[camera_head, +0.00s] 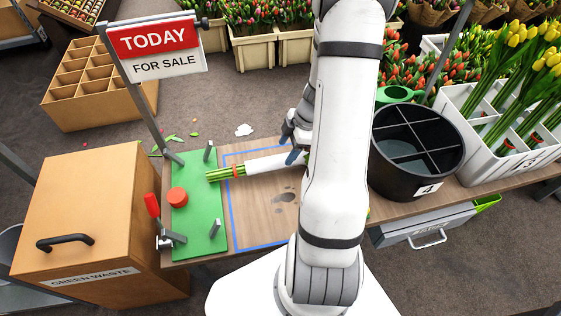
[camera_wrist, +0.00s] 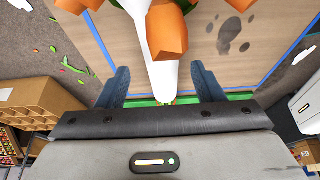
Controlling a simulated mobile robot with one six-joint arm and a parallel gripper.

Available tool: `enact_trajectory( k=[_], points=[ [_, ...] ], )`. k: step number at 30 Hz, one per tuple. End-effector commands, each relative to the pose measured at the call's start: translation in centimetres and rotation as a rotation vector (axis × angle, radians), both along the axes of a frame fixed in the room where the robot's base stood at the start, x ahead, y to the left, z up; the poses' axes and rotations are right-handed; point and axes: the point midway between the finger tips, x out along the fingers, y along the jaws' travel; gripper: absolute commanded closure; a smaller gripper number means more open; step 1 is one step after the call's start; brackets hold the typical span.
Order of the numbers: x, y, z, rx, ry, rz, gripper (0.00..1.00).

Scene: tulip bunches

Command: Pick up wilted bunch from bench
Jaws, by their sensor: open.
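A bunch (camera_head: 262,166) in a white wrap lies on the bench (camera_head: 262,215), inside a blue-taped area. Its green stems point left over a green mat (camera_head: 197,225). Its blooms are hidden behind my arm in the head view. In the wrist view the bunch (camera_wrist: 165,78) shows orange blooms at the top and the white wrap running down between my fingers. I cannot tell how wilted it is. My gripper (camera_head: 290,144) is open at the wrap, with one finger on either side of it in the wrist view (camera_wrist: 161,84).
A black divided bucket (camera_head: 414,150) marked 4 and white crates of yellow tulips (camera_head: 505,160) stand right. A GREEN WASTE box (camera_head: 75,220) stands left. Leaf scraps litter the floor.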

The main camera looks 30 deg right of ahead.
Motion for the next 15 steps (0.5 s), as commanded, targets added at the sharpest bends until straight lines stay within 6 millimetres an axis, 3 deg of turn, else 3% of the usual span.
enact_trajectory(
  k=[9,15],
  points=[
    [0.1,1.4,-4.4,0.001,0.005,-0.004,0.39],
    [0.3,2.0,-5.9,0.000,0.003,-0.003,0.39]
  ],
)
